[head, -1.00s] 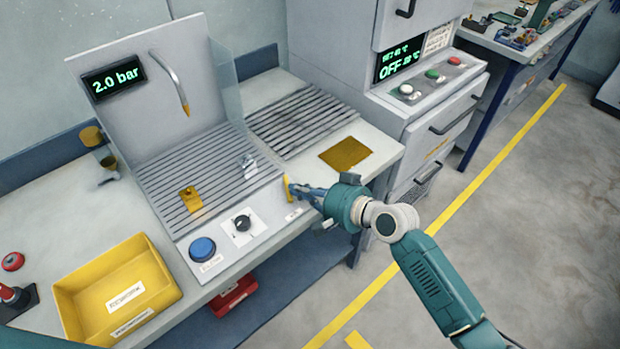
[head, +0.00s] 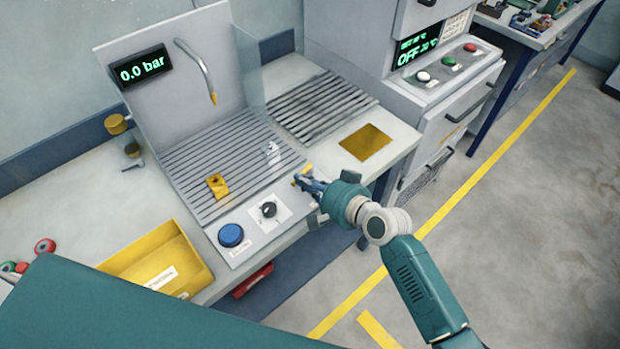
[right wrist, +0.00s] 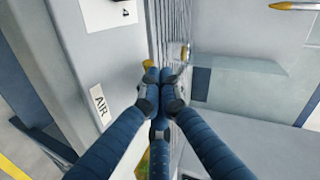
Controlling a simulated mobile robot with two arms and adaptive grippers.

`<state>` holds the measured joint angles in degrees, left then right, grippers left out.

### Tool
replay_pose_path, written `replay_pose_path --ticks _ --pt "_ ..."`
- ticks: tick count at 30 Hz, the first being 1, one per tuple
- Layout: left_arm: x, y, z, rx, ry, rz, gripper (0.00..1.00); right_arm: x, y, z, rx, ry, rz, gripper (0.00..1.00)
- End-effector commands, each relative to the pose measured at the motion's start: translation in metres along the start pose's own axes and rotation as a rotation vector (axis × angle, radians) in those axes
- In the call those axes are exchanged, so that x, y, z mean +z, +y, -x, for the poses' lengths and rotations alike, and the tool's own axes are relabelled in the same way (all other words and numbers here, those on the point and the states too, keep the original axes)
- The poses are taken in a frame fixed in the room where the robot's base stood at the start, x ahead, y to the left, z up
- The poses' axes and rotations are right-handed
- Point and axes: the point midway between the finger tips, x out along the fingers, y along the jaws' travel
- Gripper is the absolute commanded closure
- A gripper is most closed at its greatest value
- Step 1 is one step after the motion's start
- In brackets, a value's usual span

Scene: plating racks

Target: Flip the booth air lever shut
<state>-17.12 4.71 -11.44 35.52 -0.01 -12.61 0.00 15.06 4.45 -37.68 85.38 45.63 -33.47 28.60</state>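The booth air lever (head: 306,169) is a small yellow handle on the booth's front ledge, partly hidden by my right gripper (head: 296,180). It lies tilted to the upper right. In the right wrist view, a yellow bit that looks like the lever (right wrist: 148,63) shows just beyond the tips of my right gripper (right wrist: 160,76). Its blue fingers are drawn together, touching or nearly touching the lever, with nothing clearly held between them. The AIR label (right wrist: 100,103) is beside the fingers. The booth's pressure display (head: 142,68) reads 0.0 bar. My left gripper is out of view.
A black knob (head: 268,210) and a blue button (head: 231,235) sit left of the lever. A yellow block (head: 217,186) and a small metal part (head: 272,152) rest on the slatted grille (head: 190,165). A yellow bin (head: 190,255) stands at the left.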

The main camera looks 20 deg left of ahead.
Motion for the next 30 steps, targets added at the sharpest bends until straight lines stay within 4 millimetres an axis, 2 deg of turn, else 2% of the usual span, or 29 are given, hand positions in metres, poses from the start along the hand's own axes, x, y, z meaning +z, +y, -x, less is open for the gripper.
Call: replay_pose_path --ticks 8,18,30 --pt "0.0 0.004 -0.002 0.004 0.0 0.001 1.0 -0.002 0.002 0.0 0.001 0.001 0.0 1.0" --pt "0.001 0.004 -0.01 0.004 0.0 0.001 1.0 -0.014 0.005 -0.006 0.001 0.001 0.001 1.0" --pt "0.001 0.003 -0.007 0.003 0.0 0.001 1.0 -0.017 0.002 -0.005 0.001 0.002 0.0 1.0"
